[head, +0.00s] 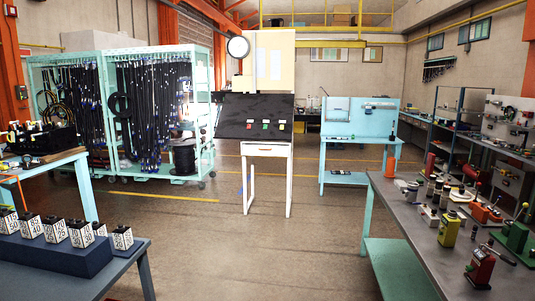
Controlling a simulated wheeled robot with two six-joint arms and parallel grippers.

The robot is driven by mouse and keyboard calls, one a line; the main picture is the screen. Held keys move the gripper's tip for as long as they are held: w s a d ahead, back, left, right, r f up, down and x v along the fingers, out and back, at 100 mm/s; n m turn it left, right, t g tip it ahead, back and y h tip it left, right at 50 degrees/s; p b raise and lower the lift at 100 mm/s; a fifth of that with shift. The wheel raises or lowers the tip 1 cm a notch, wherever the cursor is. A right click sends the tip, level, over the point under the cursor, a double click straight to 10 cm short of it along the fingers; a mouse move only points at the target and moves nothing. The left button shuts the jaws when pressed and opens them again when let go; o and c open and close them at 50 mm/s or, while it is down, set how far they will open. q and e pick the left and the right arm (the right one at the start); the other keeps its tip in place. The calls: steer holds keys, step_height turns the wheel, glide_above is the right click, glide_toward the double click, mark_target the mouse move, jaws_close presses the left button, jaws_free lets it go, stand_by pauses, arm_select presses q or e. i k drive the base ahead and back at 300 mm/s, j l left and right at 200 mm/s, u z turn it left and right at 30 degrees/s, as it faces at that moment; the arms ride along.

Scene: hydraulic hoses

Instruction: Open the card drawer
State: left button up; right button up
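A small white stand (290,175) with thin legs is across the room, near the middle of the head view. Under its top is a shallow front panel that looks like a drawer (265,149) with a small dark handle mark. It appears closed. I cannot tell for sure that it is the card drawer. A black board (240,115) with small red and green items stands above it. Neither of my grippers is in view.
A grey workbench (400,220) with tools is at the right. A blue-legged table (70,158) and a dark bench with numbered blocks (80,233) are at the left. Hose racks (205,120) stand behind. The floor (250,250) between is clear.

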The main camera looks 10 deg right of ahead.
mark_target(247, 148)
steer(key=i+l+z, duration=0.2)
steer(key=i, duration=0.15)
steer(key=i+z, duration=0.2)
steer(key=i, duration=0.15)
steer(key=i+l+z, duration=0.1)
steer(key=i+z, duration=0.2)
steer(key=i, duration=3.4)
steer(key=i+l+u, duration=0.15)
steer(key=i, duration=1.65)
steer(key=i+u, duration=0.2)
steer(key=i, duration=0.2)
steer(key=i+l+u, duration=0.2)
steer(key=i, duration=0.15)
steer(key=i+l+u, duration=0.2)
steer(key=i, duration=0.15)
